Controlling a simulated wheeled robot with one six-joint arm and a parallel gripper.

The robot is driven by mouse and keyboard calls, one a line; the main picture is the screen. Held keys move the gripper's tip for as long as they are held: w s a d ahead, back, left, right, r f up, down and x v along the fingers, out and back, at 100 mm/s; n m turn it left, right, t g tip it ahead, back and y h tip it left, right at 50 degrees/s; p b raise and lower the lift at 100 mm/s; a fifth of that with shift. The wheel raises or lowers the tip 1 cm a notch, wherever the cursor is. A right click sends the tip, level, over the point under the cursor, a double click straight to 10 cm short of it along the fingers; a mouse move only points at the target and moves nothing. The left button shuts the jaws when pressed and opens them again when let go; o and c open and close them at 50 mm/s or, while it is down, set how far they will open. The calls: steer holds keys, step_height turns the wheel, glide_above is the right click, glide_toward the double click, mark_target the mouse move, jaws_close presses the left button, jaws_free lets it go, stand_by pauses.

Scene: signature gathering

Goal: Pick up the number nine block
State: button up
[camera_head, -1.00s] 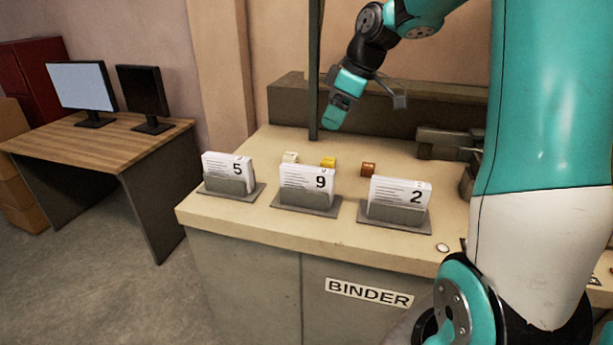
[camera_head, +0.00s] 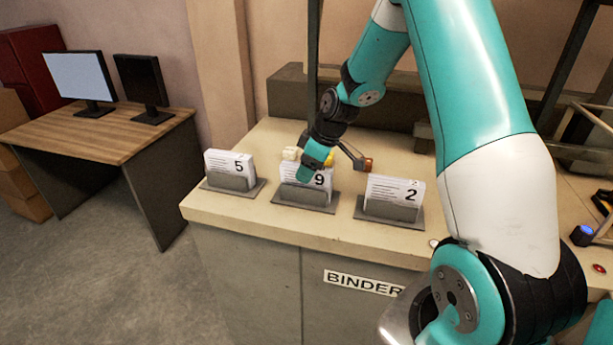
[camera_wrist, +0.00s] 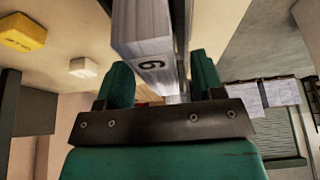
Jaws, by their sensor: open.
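The number nine block, a white stack with a 9 on it (camera_head: 320,180), stands upright in a grey holder (camera_head: 308,200) at the middle of the counter front. My gripper (camera_head: 305,174) is over it and hides part of it in the head view. In the wrist view the block (camera_wrist: 143,30) shows its numeral upside down, and its near end lies between the two green fingers of my gripper (camera_wrist: 162,80). The fingers are open. I cannot tell whether either finger touches the block.
The number five block (camera_head: 232,164) and the number two block (camera_head: 394,192) stand in holders on either side. Small white (camera_head: 291,153), yellow (camera_wrist: 22,32) and brown (camera_head: 367,165) blocks lie behind. A wooden desk (camera_head: 95,138) with two monitors is at left.

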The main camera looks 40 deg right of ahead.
steer(key=shift+w+a+f, duration=0.15)
steer(key=shift+w+f, duration=0.05)
steer(key=shift+f, duration=0.35)
steer(key=shift+f, duration=0.3)
steer(key=c, duration=1)
steer(key=shift+c, duration=0.7)
steer(key=shift+r, duration=0.2)
